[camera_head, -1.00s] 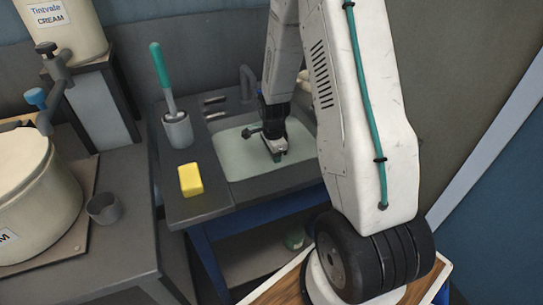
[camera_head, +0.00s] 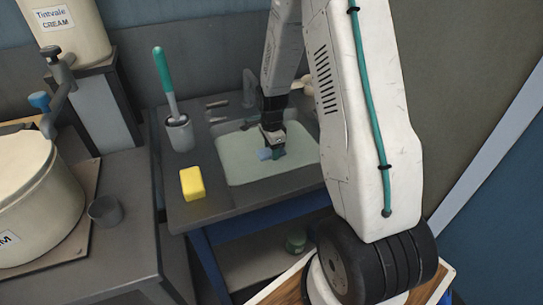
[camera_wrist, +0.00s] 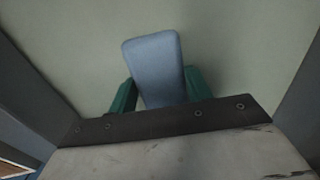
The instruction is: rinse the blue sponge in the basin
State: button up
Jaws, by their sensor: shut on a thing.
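The basin (camera_head: 241,168) is set in the dark counter and looks filled with pale greenish water. My gripper (camera_head: 277,153) is over the basin, pointing down into it. In the wrist view my gripper (camera_wrist: 160,95) has its green fingers on both sides of the blue sponge (camera_wrist: 152,60), shut on it. The sponge shows as a small blue patch in the head view (camera_head: 264,154), partly hidden by the gripper. I cannot tell how deep the sponge is in the water.
A yellow sponge (camera_head: 192,184) lies on the counter left of the basin. A green-handled brush (camera_head: 164,70) stands in a grey holder (camera_head: 179,133) behind it. A faucet (camera_head: 249,88) rises at the basin's back. A large cream pot (camera_head: 30,200) and a small grey cup (camera_head: 104,210) are further left.

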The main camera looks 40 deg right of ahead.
notch_tip(320, 180, up, 12)
jog(key=shift+r, duration=0.2)
dwell(0.9)
dwell(0.4)
